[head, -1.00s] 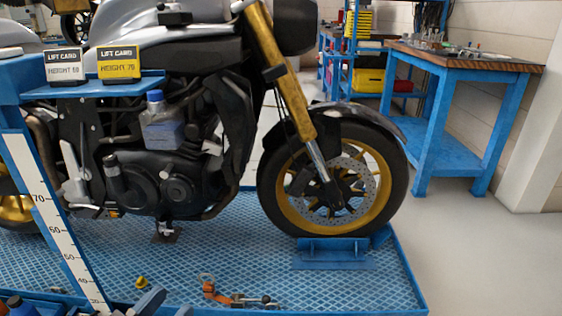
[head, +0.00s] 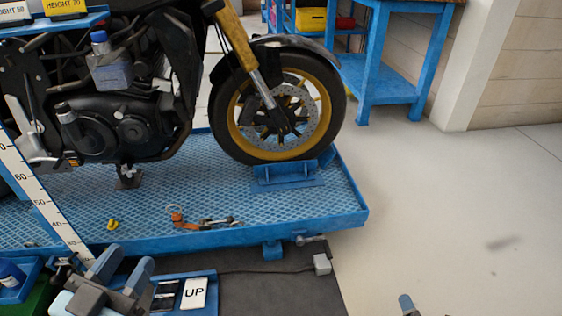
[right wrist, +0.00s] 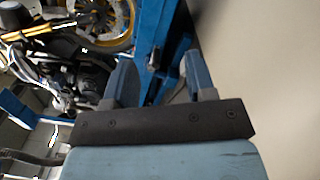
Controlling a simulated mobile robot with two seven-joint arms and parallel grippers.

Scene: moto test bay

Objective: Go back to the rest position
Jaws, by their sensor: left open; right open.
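My left gripper (head: 125,268) is at the lower left of the head view, its two blue-grey fingers apart with nothing between them. It is in front of the lift platform's near edge. Only a fingertip of my right gripper (head: 406,304) shows at the bottom edge of the head view, over the pale floor. In the right wrist view my right gripper (right wrist: 160,80) has its two fingers spread and empty. Blue lift structure shows beyond them.
A motorcycle (head: 130,122) stands on the blue lift platform (head: 330,208). Small tools (head: 205,221) lie on the platform. A card marked UP (head: 194,293) is beside my left gripper. A blue workbench (head: 385,82) stands at the back. The floor (head: 450,220) at right is clear.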

